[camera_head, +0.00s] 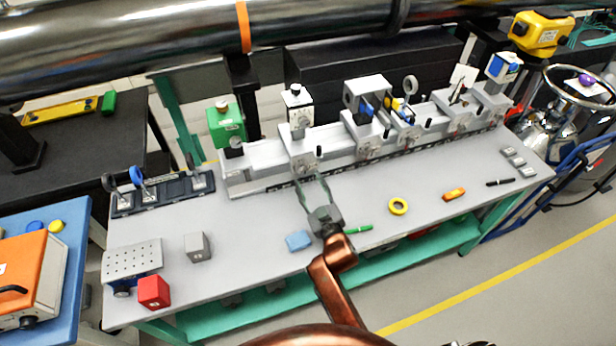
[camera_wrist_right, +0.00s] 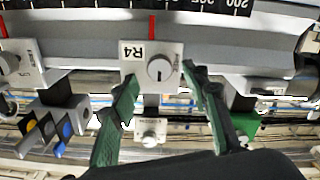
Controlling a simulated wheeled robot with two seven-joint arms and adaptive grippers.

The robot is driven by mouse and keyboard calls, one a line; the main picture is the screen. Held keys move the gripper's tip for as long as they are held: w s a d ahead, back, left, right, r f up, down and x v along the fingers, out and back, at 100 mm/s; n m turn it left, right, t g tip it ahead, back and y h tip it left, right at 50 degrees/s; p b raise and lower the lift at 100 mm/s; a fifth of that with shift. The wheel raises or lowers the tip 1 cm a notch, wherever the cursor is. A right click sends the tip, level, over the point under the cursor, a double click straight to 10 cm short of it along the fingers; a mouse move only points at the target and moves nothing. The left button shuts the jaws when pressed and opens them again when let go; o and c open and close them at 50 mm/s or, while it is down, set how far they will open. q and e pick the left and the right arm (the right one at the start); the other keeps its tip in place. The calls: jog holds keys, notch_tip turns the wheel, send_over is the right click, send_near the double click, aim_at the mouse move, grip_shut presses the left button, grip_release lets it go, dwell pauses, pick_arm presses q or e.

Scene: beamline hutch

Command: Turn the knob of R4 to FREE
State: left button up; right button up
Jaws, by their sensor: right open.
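In the right wrist view a white plate labelled R4 (camera_wrist_right: 133,52) carries a round pale knob (camera_wrist_right: 160,69) with a dark pointer mark. The small print beside the knob is too small to read. My right gripper (camera_wrist_right: 160,76) is open, its two green fingers on either side of the knob, apparently not touching it. In the head view my right gripper (camera_head: 311,181) is in front of the rail's left carriage (camera_head: 301,150); the R4 knob is too small to make out there. My left gripper is not in view.
The grey rail (camera_head: 262,176) bears several carriages with optics. A large dark pipe (camera_head: 130,38) crosses above.

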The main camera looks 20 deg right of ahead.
aim_at(306, 174)
jog(key=shift+w+a, duration=0.1)
jog(key=shift+w, duration=1.45)
grip_shut()
